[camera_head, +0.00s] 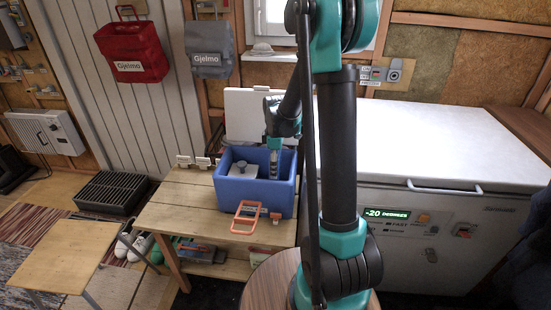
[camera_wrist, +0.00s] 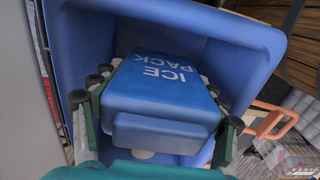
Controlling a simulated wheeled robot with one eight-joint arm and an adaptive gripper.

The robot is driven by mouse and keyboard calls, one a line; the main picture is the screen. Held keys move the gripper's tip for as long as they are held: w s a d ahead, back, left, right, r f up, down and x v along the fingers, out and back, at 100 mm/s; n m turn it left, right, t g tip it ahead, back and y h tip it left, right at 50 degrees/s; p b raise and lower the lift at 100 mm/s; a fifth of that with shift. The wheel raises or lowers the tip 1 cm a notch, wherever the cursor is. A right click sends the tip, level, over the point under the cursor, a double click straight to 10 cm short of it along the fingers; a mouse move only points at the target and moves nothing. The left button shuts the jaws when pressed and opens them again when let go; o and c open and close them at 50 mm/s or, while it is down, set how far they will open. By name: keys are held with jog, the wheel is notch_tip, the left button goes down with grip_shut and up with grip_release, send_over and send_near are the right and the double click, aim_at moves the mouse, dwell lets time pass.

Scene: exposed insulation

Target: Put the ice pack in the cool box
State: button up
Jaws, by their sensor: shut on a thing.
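The blue cool box (camera_head: 240,193) stands on the wooden bench with its white lid (camera_head: 247,113) raised behind it. My gripper (camera_head: 274,172) reaches down into the right part of the box. In the wrist view my gripper (camera_wrist: 150,92) is shut on the blue ice pack (camera_wrist: 165,80), with fingers on both sides of it. White "ICE PACK" lettering shows on it. The blue walls of the cool box (camera_wrist: 245,40) surround the pack. I cannot tell whether the pack touches the box floor. In the head view the pack is not clearly visible.
A grey-white item (camera_head: 238,171) sits in the left part of the box. An orange handle (camera_head: 247,217) sticks out at the box's front. The white chest freezer (camera_head: 430,150) stands to the right, and a small wooden table (camera_head: 62,252) is at lower left.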

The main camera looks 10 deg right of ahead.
jog(key=shift+f, duration=3.95)
jog(key=o, duration=1.6)
notch_tip(320, 180, up, 12)
jog(key=s+d+r+m+t, duration=0.1)
jog(key=s+r+m+t, duration=0.1)
jog(key=s+m, duration=0.1)
jog(key=s+d+r+m+t, duration=0.1)
jog(key=s+r+m+t, duration=0.1)
jog(key=m, duration=0.4)
jog(key=s+d+r+m+t, duration=0.2)
jog(key=s+m+t, duration=0.1)
jog(key=s+m, duration=0.1)
jog(key=shift+s+m, duration=0.2)
jog(key=shift+m, duration=0.4)
jog(key=s+f+g, duration=0.1)
jog(key=s+f, duration=0.1)
jog(key=s, duration=0.2)
jog(key=s+f+g, duration=0.1)
jog(key=s+f, duration=0.2)
jog(key=s, duration=0.1)
jog(key=s+f, duration=0.2)
jog(key=s, duration=0.2)
jog(key=shift+s+f+g, duration=0.15)
jog(key=shift+s+g, duration=0.15)
jog(key=shift+g, duration=0.1)
